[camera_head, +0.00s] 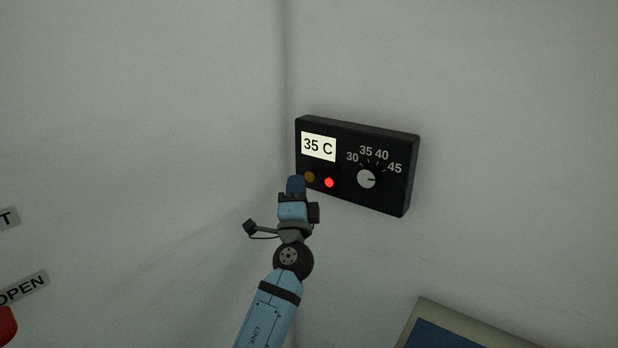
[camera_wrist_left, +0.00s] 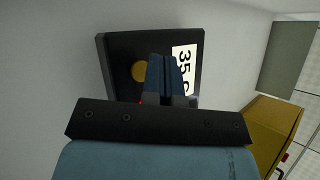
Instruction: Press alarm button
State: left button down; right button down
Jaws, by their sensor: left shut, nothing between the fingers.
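A black control box (camera_head: 358,148) is on the wall near the corner, and it also shows in the left wrist view (camera_wrist_left: 116,62). It has a white "35 C" display (camera_head: 318,146), a dark amber round button (camera_head: 309,177) and a bright red round light or button (camera_head: 329,183). No label tells which one is the alarm button. My left gripper (camera_head: 296,182) is shut and empty, just left of the amber button in the head view. In the left wrist view the fingers (camera_wrist_left: 163,68) overlap the box beside the amber button (camera_wrist_left: 138,71); the red one is mostly hidden. Contact cannot be told.
A grey dial (camera_head: 366,179) marked 30 to 45 is on the box's right half. A framed blue panel (camera_head: 440,338) is at the lower right. An "OPEN" label (camera_head: 22,289) and a red round part (camera_head: 6,326) are at the left. A yellow box (camera_wrist_left: 268,130) is at the wrist view's right.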

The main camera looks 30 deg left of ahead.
pick_arm(q)
jog(key=shift+w+f+b, duration=0.1)
jog(key=shift+w+b, duration=0.2)
jog(key=shift+w, duration=0.15)
jog(key=shift+w, duration=0.3)
dwell(0.8)
jog(key=shift+s, duration=0.75)
jog(key=shift+s+a, duration=0.15)
jog(key=shift+s, duration=2.35)
